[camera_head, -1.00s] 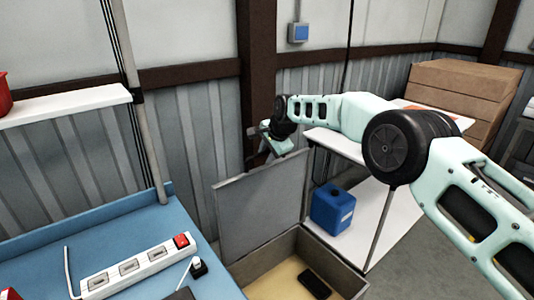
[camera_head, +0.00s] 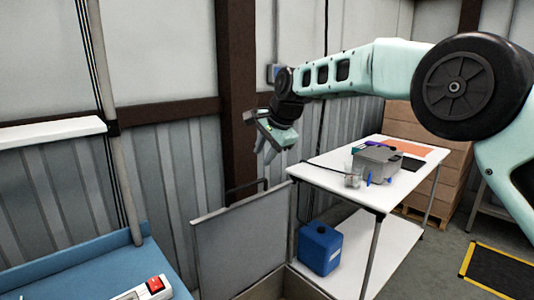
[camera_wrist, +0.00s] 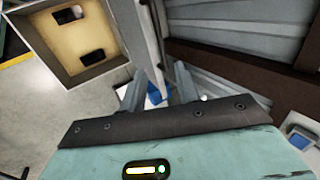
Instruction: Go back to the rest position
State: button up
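My gripper (camera_head: 266,153) hangs in the air at the end of my mint-green arm, in front of the brown post and above the upright grey panel of the open carton. In the wrist view my gripper (camera_wrist: 159,82) has its two fingers apart, with nothing held between them. The open carton (camera_wrist: 112,62) shows at the upper left of the wrist view, with dark flat items inside. In the head view only the carton's grey panel (camera_head: 240,245) and part of its rim show at the bottom.
A white two-level table (camera_head: 325,165) stands right of the panel, with a grey case (camera_head: 377,160) on top and a blue canister (camera_head: 320,248) on its lower shelf. A blue bench (camera_head: 75,268) with a power strip (camera_head: 145,290) is at the lower left. Stacked brown boxes (camera_head: 440,150) stand behind.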

jog(key=shift+v, duration=1)
jog(key=s+d+f+n+g, duration=0.1)
jog(key=s+d+f+n, duration=0.15)
jog(key=s, duration=0.55)
jog(key=s+d+f+n+g+h, duration=0.1)
jog(key=s+n, duration=0.3)
jog(key=s, duration=0.4)
jog(key=s+d+f+n+g, duration=0.1)
jog(key=s+n, duration=0.2)
jog(key=s, duration=0.5)
jog(key=s+d+f+n+h, duration=0.1)
jog(key=s+d+f+n, duration=0.1)
jog(key=s+d, duration=0.2)
jog(key=s+d+f+n, duration=0.3)
jog(key=s+d, duration=0.2)
jog(key=s, duration=0.5)
jog(key=s+d+f+n+g+h, duration=0.1)
jog(key=s+d+f+n, duration=0.1)
jog(key=s, duration=0.5)
jog(key=d+f, duration=0.1)
jog(key=d, duration=0.1)
jog(key=shift+s+d+f+h, duration=0.15)
jog(key=shift+s+d+h, duration=0.1)
jog(key=shift+d+h, duration=0.05)
